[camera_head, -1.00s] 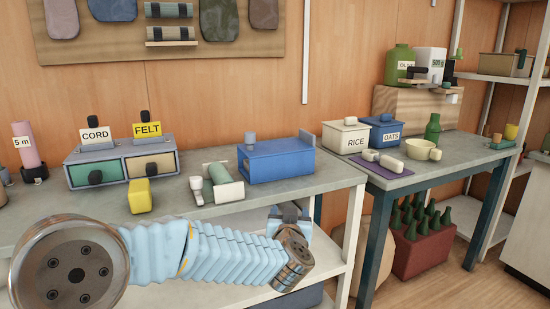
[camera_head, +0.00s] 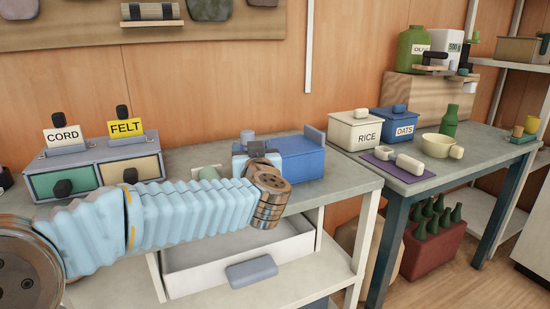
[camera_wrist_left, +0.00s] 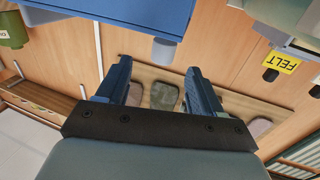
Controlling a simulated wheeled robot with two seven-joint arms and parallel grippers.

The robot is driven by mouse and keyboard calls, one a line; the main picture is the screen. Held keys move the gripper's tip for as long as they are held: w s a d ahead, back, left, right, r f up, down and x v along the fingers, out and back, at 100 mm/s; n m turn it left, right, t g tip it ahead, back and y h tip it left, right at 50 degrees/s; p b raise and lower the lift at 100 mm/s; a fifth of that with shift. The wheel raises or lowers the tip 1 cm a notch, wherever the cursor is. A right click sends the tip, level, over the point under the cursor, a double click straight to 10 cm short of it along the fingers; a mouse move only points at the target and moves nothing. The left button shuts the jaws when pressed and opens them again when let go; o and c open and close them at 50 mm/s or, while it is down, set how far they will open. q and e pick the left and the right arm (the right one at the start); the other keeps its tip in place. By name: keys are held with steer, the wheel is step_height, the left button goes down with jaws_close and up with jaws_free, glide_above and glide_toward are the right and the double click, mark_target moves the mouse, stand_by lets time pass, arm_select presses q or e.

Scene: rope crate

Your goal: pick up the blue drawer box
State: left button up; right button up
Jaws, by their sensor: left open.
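The blue drawer box (camera_head: 298,162) stands on the grey bench top near its right end, with a raised plate at its right end and a grey knob on top at the left. My left gripper (camera_head: 250,156) is at the box's left front, overlapping it in the head view, and hides part of its front. In the left wrist view, the gripper's two fingers (camera_wrist_left: 157,85) are apart with nothing between them. The blue box (camera_wrist_left: 125,14) shows at the top of that view, clear of the gap between the fingers. My right gripper is not in view.
A two-drawer cabinet (camera_head: 93,165) labelled CORD and FELT stands left on the bench. My left arm partly hides a green roll (camera_head: 208,172). Below is an open white tray (camera_head: 205,268) with a grey handle. A second table holds RICE (camera_head: 357,132) and OATS (camera_head: 396,126) bins.

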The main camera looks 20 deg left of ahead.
mark_target(247, 136)
arm_select(q)
steer(key=x, duration=0.5)
steer(key=shift+w+a, duration=0.1)
steer(key=shift+a, duration=0.05)
steer(key=x, duration=0.5)
steer(key=shift+a+f, duration=0.25)
steer(key=shift+a, duration=0.05)
steer(key=shift+c, duration=0.5)
steer(key=shift+r, duration=0.1)
jaws_close()
